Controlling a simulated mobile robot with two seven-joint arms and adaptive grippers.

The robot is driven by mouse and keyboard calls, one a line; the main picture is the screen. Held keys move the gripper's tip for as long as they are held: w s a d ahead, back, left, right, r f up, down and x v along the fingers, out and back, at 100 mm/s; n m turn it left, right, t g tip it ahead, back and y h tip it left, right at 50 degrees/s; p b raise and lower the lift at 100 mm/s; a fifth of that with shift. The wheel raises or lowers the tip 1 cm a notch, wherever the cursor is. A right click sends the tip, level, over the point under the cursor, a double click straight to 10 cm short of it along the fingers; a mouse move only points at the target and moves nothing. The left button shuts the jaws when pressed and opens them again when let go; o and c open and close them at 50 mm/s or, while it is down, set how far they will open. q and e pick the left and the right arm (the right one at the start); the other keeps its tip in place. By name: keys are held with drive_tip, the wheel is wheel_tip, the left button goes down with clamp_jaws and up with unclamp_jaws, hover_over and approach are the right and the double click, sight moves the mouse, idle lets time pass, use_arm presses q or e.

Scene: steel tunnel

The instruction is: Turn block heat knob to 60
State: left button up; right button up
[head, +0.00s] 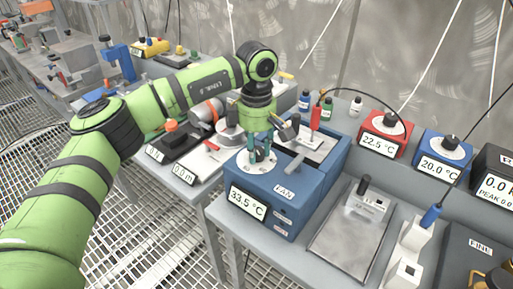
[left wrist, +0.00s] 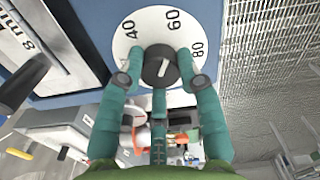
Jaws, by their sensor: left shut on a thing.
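The block heater is a blue box (head: 268,200) with a display reading 33.5 °C (head: 247,204) on its front. On its top is a white dial (head: 246,166), whose marks 40, 60 and 80 show in the left wrist view (left wrist: 150,24). The black knob (left wrist: 160,65) sits at the dial's middle with a short white mark; I cannot tell exactly which number it points at. My left gripper (head: 260,153), with teal fingers, is shut on the knob, one finger on each side (left wrist: 160,78). My right gripper is not in view.
A metal plate with a small stand (head: 345,235) lies right of the heater. Red (head: 385,135) and blue (head: 443,150) boxes, reading 22.5 °C and 20.0 °C, stand behind. A red-handled probe (head: 316,117) stands at the heater's rear. Small bottles (head: 327,107) stand behind it.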

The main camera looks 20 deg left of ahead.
sight(257, 150)
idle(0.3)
use_arm(q)
drive_tip(key=o, duration=1.1)
drive_tip(key=shift+o, duration=0.2)
drive_tip(key=shift+r, duration=0.15)
wheel_tip(257, 150, up, 12)
